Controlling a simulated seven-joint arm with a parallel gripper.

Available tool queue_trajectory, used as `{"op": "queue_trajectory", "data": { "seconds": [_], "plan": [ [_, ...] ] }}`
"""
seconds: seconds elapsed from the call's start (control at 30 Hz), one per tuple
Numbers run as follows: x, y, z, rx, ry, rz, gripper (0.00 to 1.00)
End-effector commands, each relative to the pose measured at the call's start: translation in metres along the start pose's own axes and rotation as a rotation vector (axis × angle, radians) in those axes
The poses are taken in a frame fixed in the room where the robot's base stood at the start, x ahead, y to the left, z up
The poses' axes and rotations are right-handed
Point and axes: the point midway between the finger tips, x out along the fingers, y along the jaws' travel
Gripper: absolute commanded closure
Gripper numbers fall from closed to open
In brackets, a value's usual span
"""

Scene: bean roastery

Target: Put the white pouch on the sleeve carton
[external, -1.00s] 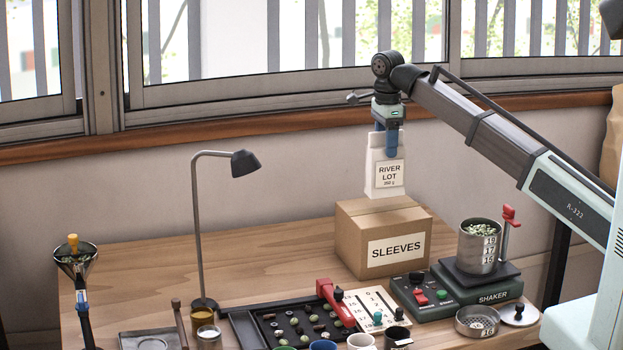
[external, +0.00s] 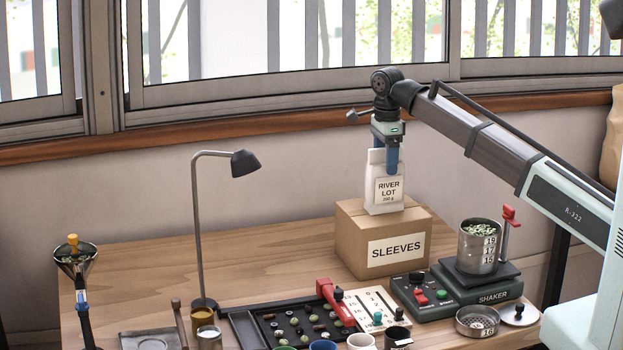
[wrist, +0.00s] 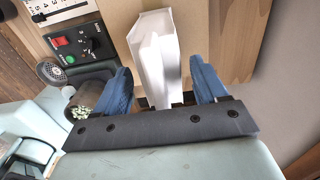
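The white pouch (external: 376,196), labelled RIVER LOT, stands upright on top of the sleeve carton (external: 350,246), with its base appearing to touch the lid. The carton is a brown box marked SLEEVES. My gripper (external: 391,170) is lowered around the upper part of the pouch, one blue finger showing in front of it. In the wrist view, the pouch (wrist: 155,50) lies between the two blue fingers of my gripper (wrist: 160,68), with a narrow gap visible on each side. The fingers look open. The far finger is mostly hidden in the external view.
A green shaker (external: 478,290) with a bean-filled cup (external: 478,250) stands right of the carton. A desk lamp (external: 198,235) and a black tray with a red handle (external: 335,302) are to the left and front. The table's back left is clear.

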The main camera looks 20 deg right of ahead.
Motion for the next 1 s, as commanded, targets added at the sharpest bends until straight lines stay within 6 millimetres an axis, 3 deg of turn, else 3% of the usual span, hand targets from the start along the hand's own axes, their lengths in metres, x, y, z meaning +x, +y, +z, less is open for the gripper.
{"op": "queue_trajectory", "data": {
  "seconds": [0.1, 0.47, 1.0],
  "plan": [
    [0.0, 0.0, 0.0, 0.0, 0.0, 0.0, 0.17],
    [-0.007, -0.001, 0.0, 0.0, -0.001, -0.001, 0.17],
    [-0.097, -0.002, 0.001, 0.0, -0.001, -0.002, 0.17]
  ]
}}
